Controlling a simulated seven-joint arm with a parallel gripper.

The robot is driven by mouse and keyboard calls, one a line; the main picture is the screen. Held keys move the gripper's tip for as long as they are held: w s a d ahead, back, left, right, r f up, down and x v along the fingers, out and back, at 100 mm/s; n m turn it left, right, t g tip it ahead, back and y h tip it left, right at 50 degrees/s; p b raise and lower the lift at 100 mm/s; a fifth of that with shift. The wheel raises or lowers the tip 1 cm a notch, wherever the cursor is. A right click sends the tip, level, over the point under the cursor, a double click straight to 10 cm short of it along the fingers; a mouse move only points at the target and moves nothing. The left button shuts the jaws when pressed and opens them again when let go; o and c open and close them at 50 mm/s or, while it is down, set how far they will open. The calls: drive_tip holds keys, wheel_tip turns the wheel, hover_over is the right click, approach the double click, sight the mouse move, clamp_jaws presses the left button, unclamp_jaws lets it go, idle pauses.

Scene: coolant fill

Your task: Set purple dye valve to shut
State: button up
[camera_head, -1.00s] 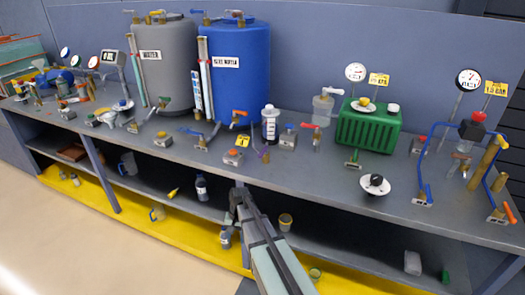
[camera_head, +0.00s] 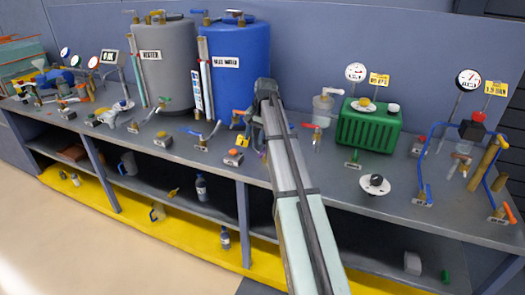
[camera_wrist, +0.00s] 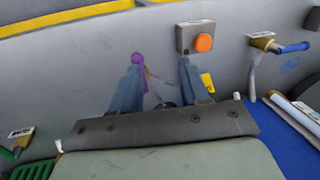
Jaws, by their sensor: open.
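In the wrist view, the purple dye valve's purple handle (camera_wrist: 137,59) shows at the tip of my gripper's left finger. A thin pale pipe runs beside it. I cannot tell whether the finger touches the handle. My gripper (camera_wrist: 158,68) is open, with its two blue-grey fingers apart and nothing held between them. In the head view, my arm reaches over the bench in front of the blue tank and hides most of the purple valve. The fingertips are hidden there too.
A grey box with an orange button (camera_wrist: 203,43) sits by the right fingertip, near a yellow tag (camera_wrist: 207,82). A blue-handled valve (camera_wrist: 291,47) is farther right. The blue tank (camera_head: 237,60) stands close behind; the green ribbed tank (camera_head: 368,131) is to the right.

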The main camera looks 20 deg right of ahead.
approach(262, 153)
drive_tip(key=shift+m, duration=0.4)
drive_tip(key=x, duration=0.8)
drive_tip(key=shift+w+f, duration=0.15)
drive_tip(key=shift+f, duration=0.05)
clamp_jaws()
idle(0.4)
